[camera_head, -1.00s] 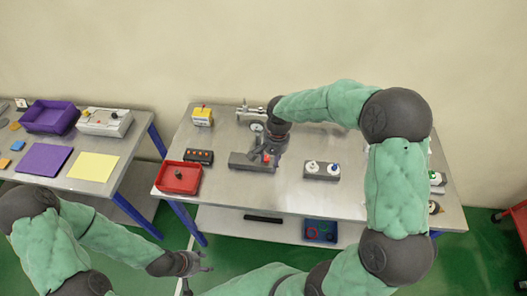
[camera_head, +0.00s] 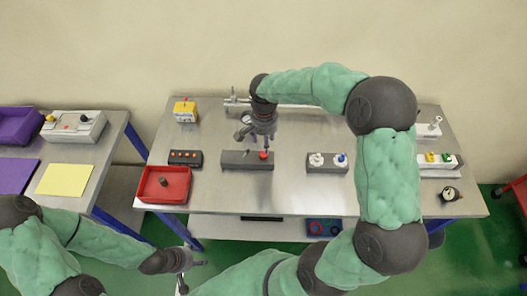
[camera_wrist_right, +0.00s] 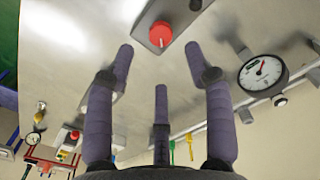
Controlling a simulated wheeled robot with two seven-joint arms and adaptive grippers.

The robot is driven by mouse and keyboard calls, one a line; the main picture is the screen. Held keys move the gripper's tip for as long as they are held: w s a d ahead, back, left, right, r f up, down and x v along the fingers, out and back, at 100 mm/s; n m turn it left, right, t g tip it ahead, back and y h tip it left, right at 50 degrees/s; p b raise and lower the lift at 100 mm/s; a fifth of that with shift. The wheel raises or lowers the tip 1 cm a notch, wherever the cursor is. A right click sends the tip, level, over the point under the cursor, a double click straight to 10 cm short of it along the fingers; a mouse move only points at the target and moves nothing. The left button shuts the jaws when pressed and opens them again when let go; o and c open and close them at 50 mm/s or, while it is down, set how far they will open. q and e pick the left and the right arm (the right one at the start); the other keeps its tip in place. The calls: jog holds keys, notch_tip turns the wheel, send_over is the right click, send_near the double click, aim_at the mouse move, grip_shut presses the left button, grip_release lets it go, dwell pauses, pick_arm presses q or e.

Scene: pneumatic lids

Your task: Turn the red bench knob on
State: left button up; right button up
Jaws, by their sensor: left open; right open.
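The red bench knob (camera_head: 264,155) is on the right end of a dark grey box (camera_head: 237,161) on the steel bench. In the right wrist view the round red knob (camera_wrist_right: 160,34) shows a pale mark on its face, just beyond the fingertips. My right gripper (camera_head: 262,133) is open and empty, close behind and above the knob; its three spread fingers (camera_wrist_right: 160,62) show in the wrist view, apart from the knob. My left gripper (camera_head: 194,264) is open and empty, low in front of the bench's left end.
A gauge (camera_wrist_right: 263,73) lies beside the right fingers. Bare bench (camera_head: 290,188) lies in front.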

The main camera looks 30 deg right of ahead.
aim_at(264, 155)
notch_tip(264, 155, down, 7)
jog(key=shift+w+b, duration=0.1)
jog(key=shift+b, duration=0.25)
jog(key=shift+c, duration=0.2)
grip_shut()
